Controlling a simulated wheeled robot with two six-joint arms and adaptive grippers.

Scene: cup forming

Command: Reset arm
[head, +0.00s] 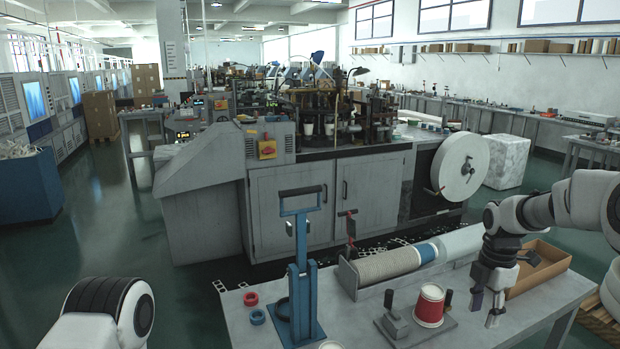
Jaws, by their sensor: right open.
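My right gripper (487,306) points down above the right part of the grey worktable (551,305). Its two fingers are apart with nothing between them. It is to the right of a red and white cup-like piece (429,305) that stands on a small metal fixture (398,321), and it appears apart from it. Of my left arm only a white and black link shows at the bottom left; the left gripper is out of view.
A long cup stack (387,265) lies behind the fixture. A cardboard box (537,268) is behind my right gripper. The cup-forming machine (290,205) stands beyond.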

